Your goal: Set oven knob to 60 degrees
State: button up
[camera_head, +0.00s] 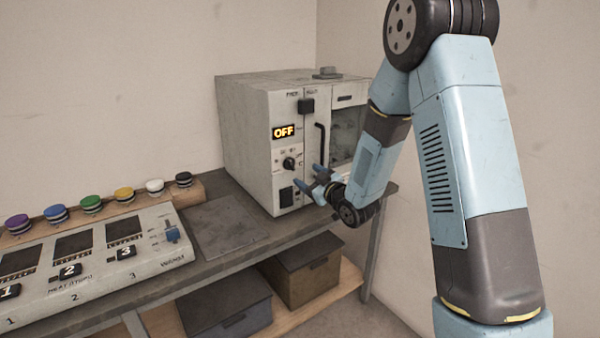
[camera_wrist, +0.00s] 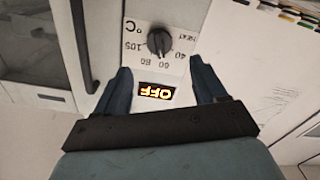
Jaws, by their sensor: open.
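The grey-white oven (camera_head: 245,140) stands at the back of the bench. Its front has a black round knob (camera_head: 289,163) below a lit display (camera_head: 284,132) that reads OFF. In the wrist view the knob (camera_wrist: 159,42) sits on a white dial plate with marks that include 40 and 105 and a °C sign. The knob's exact pointing is too small to tell. My gripper (camera_head: 308,177) is open and empty in front of the oven, to the right of and slightly below the knob. In the wrist view its fingers (camera_wrist: 160,66) stand apart on either side of the display, short of the knob.
A dark vertical door handle (camera_head: 320,143) is right of the knob, near my gripper. A black switch (camera_head: 306,106) is above and another (camera_head: 286,197) below. A panel with numbered slots (camera_head: 95,265) and several coloured buttons stand left. Two boxes (camera_head: 303,270) are on the lower shelf.

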jog(key=shift+v, duration=2.5)
jog(key=s+d+r+m+g+h, duration=0.3)
jog(key=s+d+r+m+h, duration=0.45)
jog(key=d+r, duration=0.5)
jog(key=s+d+r+m+g+h, duration=0.1)
jog(key=s+d+m+g, duration=0.1)
jog(key=s, duration=1.1)
jog(key=s+d+r+m+g+h, duration=0.1)
jog(key=s+g, duration=0.3)
jog(key=s, duration=1)
jog(key=shift+d+r+m, duration=0.45)
jog(key=shift+d+r, duration=0.1)
jog(key=shift+r, duration=0.2)
jog(key=shift+w+h, duration=0.1)
jog(key=shift+h, duration=0.15)
